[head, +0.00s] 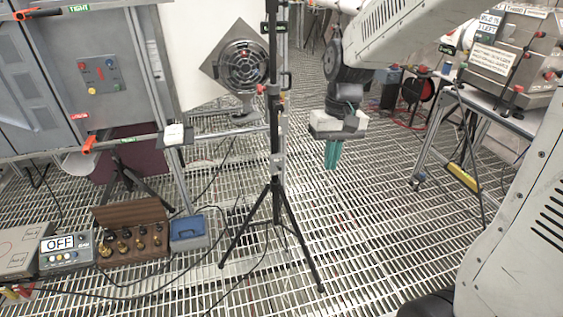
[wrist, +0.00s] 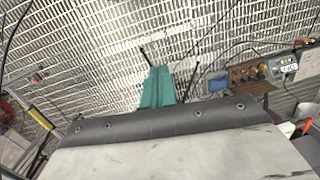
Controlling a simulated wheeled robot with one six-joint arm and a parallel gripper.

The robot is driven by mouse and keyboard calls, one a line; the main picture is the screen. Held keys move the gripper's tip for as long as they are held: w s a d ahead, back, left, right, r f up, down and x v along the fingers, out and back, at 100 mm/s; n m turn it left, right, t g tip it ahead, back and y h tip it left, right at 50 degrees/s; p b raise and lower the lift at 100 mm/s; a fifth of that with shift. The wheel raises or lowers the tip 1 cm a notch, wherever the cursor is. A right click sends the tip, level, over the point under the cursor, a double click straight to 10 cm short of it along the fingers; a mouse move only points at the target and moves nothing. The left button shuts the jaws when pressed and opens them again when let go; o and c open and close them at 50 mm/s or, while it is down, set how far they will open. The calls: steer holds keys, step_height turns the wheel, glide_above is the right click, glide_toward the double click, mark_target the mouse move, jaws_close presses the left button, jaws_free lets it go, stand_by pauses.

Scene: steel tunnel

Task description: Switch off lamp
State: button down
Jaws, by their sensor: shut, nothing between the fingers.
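My gripper (head: 331,164) has teal fingers that point down, held together with nothing between them. It hangs in the air over the grating, right of a black tripod stand (head: 275,170). The fingers also show in the wrist view (wrist: 158,84). A round dark grilled unit (head: 243,64) on a diamond-shaped plate is behind the stand; I cannot tell whether it is the lamp. A grey control box (head: 66,250) at the lower left has a display reading OFF. A grey panel (head: 100,76) with red and yellow buttons is at the upper left. My gripper touches none of these.
A wooden box (head: 131,230) with several brass-coloured knobs and a blue-topped box (head: 187,231) sit on the floor at left. Cables cross the metal grating. A bench (head: 510,115) with metal equipment stands at right. Open grating lies below my gripper.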

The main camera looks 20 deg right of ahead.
steer(key=w+f+t, duration=0.2)
steer(key=w+f, duration=0.6)
steer(key=w, duration=0.5)
steer(key=w+f+t, duration=0.1)
steer(key=w+f, duration=0.7)
steer(key=w, duration=0.4)
steer(key=w+d+r+t, duration=0.1)
steer(key=w+t, duration=0.2)
steer(key=w, duration=0.5)
steer(key=shift+r+m, duration=0.3)
steer(key=shift+r, duration=0.1)
glide_above(279, 166)
steer(key=d, duration=0.1)
steer(key=f, duration=0.9)
steer(key=shift+s+d+f, duration=0.15)
steer(key=shift+d, duration=0.05)
steer(key=shift+s+a+f, duration=0.15)
steer(key=shift+s+f, duration=0.1)
steer(key=shift+f, duration=0.3)
steer(key=shift+s+a+f, duration=0.1)
steer(key=shift+s+f, duration=0.1)
steer(key=shift+f, duration=0.3)
steer(key=shift+s+a+f, duration=0.1)
steer(key=shift+s+f, duration=0.2)
steer(key=shift+f, duration=0.4)
